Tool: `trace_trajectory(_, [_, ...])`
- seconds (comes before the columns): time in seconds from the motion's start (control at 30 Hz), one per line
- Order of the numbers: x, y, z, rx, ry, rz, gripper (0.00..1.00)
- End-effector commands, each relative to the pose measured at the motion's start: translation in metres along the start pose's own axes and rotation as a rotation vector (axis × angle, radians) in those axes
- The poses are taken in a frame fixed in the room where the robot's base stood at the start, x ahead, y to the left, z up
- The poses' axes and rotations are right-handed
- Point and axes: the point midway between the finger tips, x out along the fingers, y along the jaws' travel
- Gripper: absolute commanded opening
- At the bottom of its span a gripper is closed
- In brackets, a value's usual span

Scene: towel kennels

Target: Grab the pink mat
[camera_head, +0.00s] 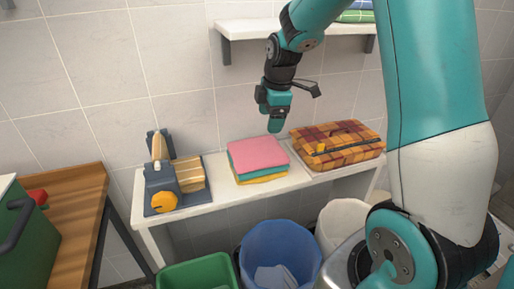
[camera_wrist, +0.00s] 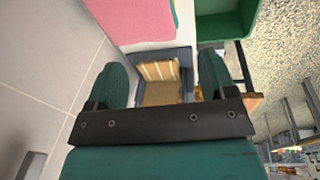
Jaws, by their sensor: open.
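The pink mat (camera_head: 258,152) lies folded flat on top of a stack, with teal and yellow folded cloths under it, on the white shelf. It also shows at the top of the wrist view (camera_wrist: 135,18). My gripper (camera_head: 276,125) is above the back right part of the stack, apart from it. In the wrist view my gripper (camera_wrist: 163,72) is open, its two green fingers spread with nothing held between them. The pink mat is beyond the fingertips there, partly cut off by the frame edge.
A grey and yellow device (camera_head: 174,178) stands to the left. A blue bin (camera_head: 279,246) and a green bin (camera_head: 197,272) are below. A wall shelf (camera_head: 240,29) hangs above.

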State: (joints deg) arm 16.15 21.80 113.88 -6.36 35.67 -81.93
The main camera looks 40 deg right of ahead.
Motion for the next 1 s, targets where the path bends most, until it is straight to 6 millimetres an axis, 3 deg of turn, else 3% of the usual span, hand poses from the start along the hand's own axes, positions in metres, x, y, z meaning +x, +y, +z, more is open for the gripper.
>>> trace_trajectory(0.5, [0.102, 0.000, 0.003, -0.008, -0.003, -0.005, 0.77])
trace_trajectory(0.83, [0.130, 0.001, 0.004, -0.007, -0.003, -0.004, 0.77])
trace_trajectory(1.0, [0.154, 0.001, 0.005, -0.007, -0.003, -0.005, 0.77])
